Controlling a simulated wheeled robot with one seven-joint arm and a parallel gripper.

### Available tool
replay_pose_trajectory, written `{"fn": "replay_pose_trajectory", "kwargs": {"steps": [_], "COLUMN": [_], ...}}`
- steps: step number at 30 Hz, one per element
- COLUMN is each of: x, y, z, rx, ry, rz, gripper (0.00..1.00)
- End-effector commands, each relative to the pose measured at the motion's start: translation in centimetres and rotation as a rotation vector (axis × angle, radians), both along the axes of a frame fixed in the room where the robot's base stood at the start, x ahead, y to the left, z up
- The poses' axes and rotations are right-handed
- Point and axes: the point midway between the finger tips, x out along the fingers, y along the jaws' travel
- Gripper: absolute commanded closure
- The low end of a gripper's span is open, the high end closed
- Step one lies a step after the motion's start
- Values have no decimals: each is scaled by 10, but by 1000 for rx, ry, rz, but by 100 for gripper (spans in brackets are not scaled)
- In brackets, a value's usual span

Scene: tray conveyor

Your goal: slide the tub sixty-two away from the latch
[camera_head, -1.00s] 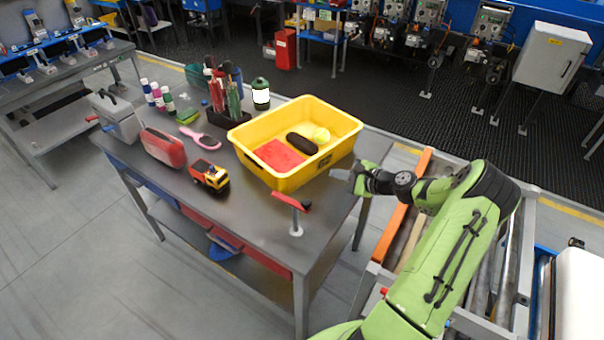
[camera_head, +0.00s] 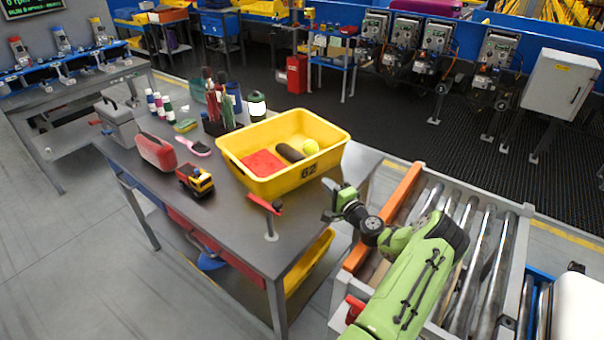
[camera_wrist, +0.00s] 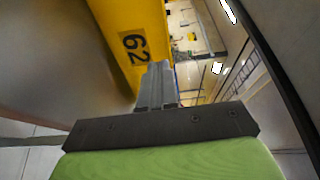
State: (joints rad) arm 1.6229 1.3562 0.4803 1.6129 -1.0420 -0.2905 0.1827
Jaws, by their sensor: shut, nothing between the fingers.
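The yellow tub (camera_head: 235,160) marked 62 stands on the grey table, with a red flat item, a dark rounded item and a yellow-green ball in it. Its 62 label also shows in the wrist view, on the yellow wall (camera_wrist: 120,15). A red lever on a short grey post, seemingly the latch (camera_head: 265,204), stands by the tub's front corner at the table's front edge. My gripper (camera_head: 328,186) is shut and empty, just off the tub's labelled side. In the wrist view my fingers (camera_wrist: 156,72) point at that wall beside the label; I cannot tell whether they touch it.
A toy truck (camera_head: 195,180), a red case (camera_head: 156,152), a pink brush (camera_head: 193,145) and a holder of tools stand left of the tub. A roller conveyor (camera_head: 470,235) with an orange rail (camera_head: 396,198) lies to the right. Another yellow tub (camera_head: 308,264) sits below the tabletop.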

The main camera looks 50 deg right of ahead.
Motion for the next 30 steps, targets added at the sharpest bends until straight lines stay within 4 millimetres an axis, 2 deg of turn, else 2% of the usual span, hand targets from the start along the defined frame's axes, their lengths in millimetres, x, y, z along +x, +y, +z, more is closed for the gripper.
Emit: {"fn": "replay_pose_trajectory", "kwargs": {"steps": [1,8,12,16,27,30], "x": [12,60,83,94,98,108], "y": [-3,-19,-9,-4,-2,3], "z": [0,0,0,0,0,-1], "rx": [-3,-2,3,2,2,2], "ry": [-1,-2,0,0,0,-1], "rz": [2,2,4,2,2,5], "gripper": [100,100,100,100,100,100]}}
